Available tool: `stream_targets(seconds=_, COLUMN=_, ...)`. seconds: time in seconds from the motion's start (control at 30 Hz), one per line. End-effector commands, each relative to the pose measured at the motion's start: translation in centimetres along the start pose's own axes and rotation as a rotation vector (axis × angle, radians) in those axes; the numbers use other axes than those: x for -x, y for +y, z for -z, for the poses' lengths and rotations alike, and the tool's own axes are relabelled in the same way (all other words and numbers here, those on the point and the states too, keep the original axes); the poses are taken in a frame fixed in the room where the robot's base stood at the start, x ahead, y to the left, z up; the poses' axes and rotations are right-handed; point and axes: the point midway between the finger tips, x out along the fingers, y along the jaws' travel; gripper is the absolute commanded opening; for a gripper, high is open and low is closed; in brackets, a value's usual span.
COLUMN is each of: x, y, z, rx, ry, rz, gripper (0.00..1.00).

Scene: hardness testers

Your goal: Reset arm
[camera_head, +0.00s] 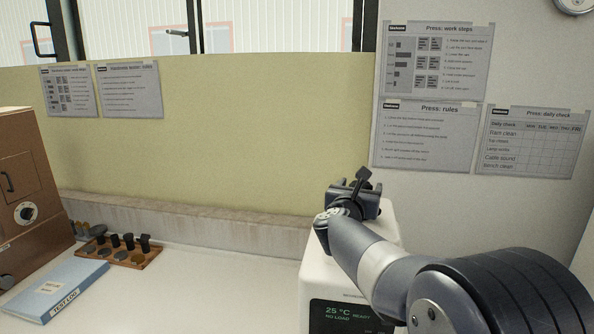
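My arm reaches in from the lower right. Its end, with my gripper (362,184), is over or just behind the top of a white machine (318,268), as seen from here. The gripper is dark and points away from the camera. Its fingers are mostly hidden by the wrist, so I cannot tell whether they are open or shut. Nothing held can be made out. The machine's dark screen (345,317) reads "25 °C READY NO LOAD". My forearm hides the machine's right side.
A wooden rack (122,255) with several dark-topped pieces stands on the white bench (215,292) at left. A blue "TEST LOG" binder (55,291) and a brown cabinet (25,195) are farther left. Bench between rack and machine is clear. Wall posters (423,137) hang behind.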

Motion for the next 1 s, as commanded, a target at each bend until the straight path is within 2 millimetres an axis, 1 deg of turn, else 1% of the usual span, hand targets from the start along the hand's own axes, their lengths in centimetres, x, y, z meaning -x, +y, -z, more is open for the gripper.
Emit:
stream_targets(seconds=0.03, x=0.0, y=0.2, z=-0.4, rx=0.001, ry=0.002, rz=0.013, gripper=0.69)
stream_targets(seconds=0.07, x=0.0, y=0.2, z=-0.5, rx=0.001, ry=0.002, rz=0.024, gripper=0.69)
stream_targets(seconds=0.9, x=0.0, y=0.6, z=-0.4, rx=0.004, ry=-0.001, rz=0.271, gripper=0.69)
stream_targets(seconds=1.0, x=1.5, y=1.0, z=0.3, rx=0.0, ry=-0.003, rz=0.272, gripper=0.69)
